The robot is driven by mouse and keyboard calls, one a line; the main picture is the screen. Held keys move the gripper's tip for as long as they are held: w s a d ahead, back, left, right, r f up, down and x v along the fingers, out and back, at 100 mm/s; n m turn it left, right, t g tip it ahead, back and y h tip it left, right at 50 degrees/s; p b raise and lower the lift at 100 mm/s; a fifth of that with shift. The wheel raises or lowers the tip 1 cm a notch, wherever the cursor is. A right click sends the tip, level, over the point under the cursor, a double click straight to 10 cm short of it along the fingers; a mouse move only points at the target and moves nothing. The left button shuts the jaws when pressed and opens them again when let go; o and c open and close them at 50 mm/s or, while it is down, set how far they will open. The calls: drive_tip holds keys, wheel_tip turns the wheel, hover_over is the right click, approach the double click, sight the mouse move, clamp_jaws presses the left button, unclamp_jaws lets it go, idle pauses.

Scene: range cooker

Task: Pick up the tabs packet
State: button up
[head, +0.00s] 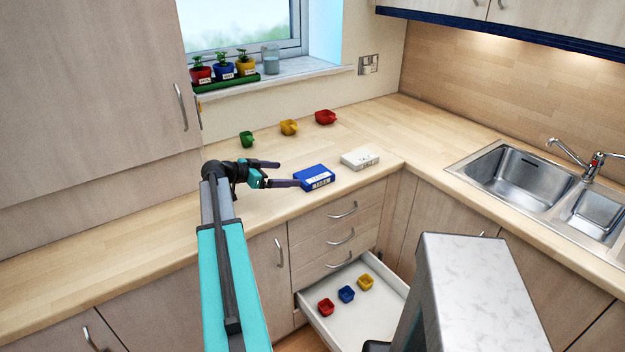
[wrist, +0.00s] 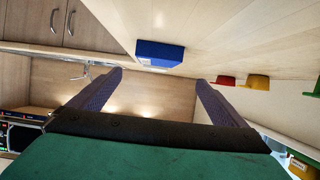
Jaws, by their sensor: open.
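Two small packets lie on the wooden worktop: a blue box (head: 314,177) with a white label, and a white box (head: 360,159) behind it to the right. The lettering is too small to read, so I cannot tell by print which is the tabs packet. My gripper (head: 288,174) is open and empty, low over the worktop just left of the blue box, fingers pointing towards it. In the wrist view, the blue box (wrist: 160,52) shows beyond and between the two fingertips (wrist: 160,78). The white box is not visible there.
Green (head: 246,139), yellow (head: 289,127) and red (head: 325,117) cups stand behind on the worktop. An open drawer (head: 377,317) below holds three small cups. Potted plants (head: 224,70) and a jar (head: 270,58) are on the sill. The sink (head: 523,178) is at right.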

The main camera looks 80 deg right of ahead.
sight(312, 174)
drive_tip(key=shift+s, duration=0.25)
drive_tip(key=shift+s+d+f, duration=0.1)
drive_tip(key=shift+s+d, duration=0.2)
drive_tip(key=shift+d, duration=0.05)
drive_tip(key=p+x, duration=0.2)
drive_tip(key=x, duration=0.4)
drive_tip(key=shift+s+d+p, duration=0.2)
drive_tip(key=shift+s+p, duration=0.05)
drive_tip(key=shift+p, duration=0.15)
drive_tip(key=shift+s+d+f, duration=0.35)
drive_tip(key=shift+s+f, duration=0.05)
drive_tip(key=shift+s, duration=0.05)
drive_tip(key=shift+s+d+p, duration=0.1)
drive_tip(key=shift+p, duration=0.2)
drive_tip(key=p+x, duration=0.3)
drive_tip(key=x, duration=0.1)
drive_tip(key=shift+r, duration=0.1)
drive_tip(key=shift+s+d+f, duration=0.3)
drive_tip(key=shift+s, duration=0.05)
